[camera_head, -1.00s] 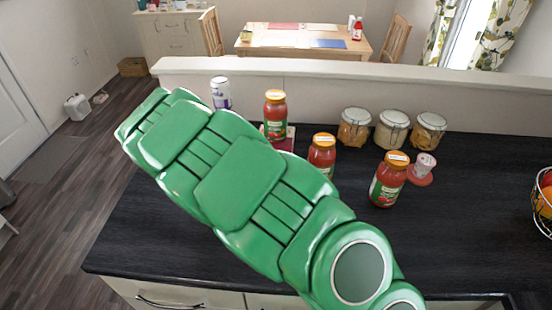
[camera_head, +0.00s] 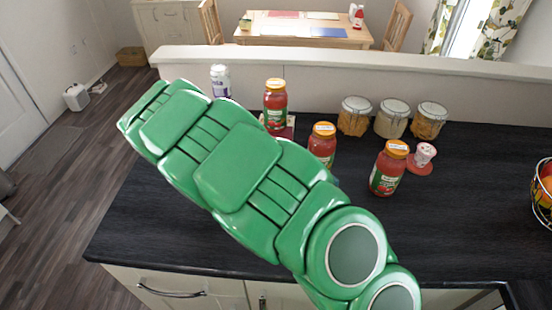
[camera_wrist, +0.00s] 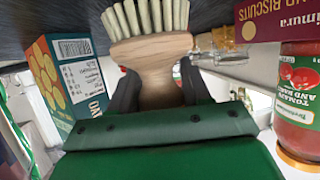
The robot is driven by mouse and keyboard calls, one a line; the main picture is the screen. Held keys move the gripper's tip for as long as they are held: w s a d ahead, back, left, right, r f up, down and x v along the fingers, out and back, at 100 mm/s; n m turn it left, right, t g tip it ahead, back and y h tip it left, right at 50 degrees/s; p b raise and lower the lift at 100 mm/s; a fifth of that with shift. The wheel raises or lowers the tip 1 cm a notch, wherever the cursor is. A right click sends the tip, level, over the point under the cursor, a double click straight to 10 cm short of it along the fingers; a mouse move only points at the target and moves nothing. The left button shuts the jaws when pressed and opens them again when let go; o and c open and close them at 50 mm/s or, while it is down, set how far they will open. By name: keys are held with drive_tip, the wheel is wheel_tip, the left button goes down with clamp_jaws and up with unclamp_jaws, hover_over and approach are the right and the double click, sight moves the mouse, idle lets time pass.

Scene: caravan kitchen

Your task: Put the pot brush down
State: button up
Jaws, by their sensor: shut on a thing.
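The pot brush (camera_wrist: 152,50) has a wooden head and handle with pale bristles. It shows in the wrist view, where the picture is upside down, with its bristles towards the dark worktop at the top. My gripper (camera_wrist: 158,88) is shut on its wooden handle, one dark finger on each side. I cannot tell whether the bristles touch the worktop (camera_head: 450,225). In the head view my green arm reaches over the worktop and hides the brush and gripper.
Sauce jars (camera_head: 389,168) stand right of my arm, one also in the wrist view (camera_wrist: 300,105). Lidded glass jars (camera_head: 391,118) line the back ledge. A carton (camera_wrist: 66,80) is near the brush.

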drive_tip(key=shift+f, duration=0.45)
drive_tip(key=o, duration=1.1)
drive_tip(key=shift+o, duration=0.2)
drive_tip(key=shift+v, duration=3.85)
drive_tip(key=w+d+r+n+g+y, duration=0.15)
drive_tip(key=d+r+y, duration=0.35)
drive_tip(key=d+r, duration=0.7)
drive_tip(key=s+d+r+n+t+y, duration=0.2)
drive_tip(key=s+d+r+n+y, duration=0.4)
drive_tip(key=d+r, duration=0.35)
drive_tip(key=s+d+f+n+g, duration=0.1)
drive_tip(key=s+f, duration=0.3)
drive_tip(key=s, duration=0.5)
drive_tip(key=s+d+f+n+g+y, duration=0.1)
drive_tip(key=s+f+n, duration=0.3)
drive_tip(key=s, duration=0.5)
drive_tip(key=s+d+f+n+g+y, duration=0.1)
drive_tip(key=s+d+f+n+g, duration=0.1)
drive_tip(key=s, duration=0.8)
drive_tip(key=shift+d+f+n, duration=0.55)
drive_tip(key=shift+f+n, duration=0.1)
drive_tip(key=shift+f, duration=0.25)
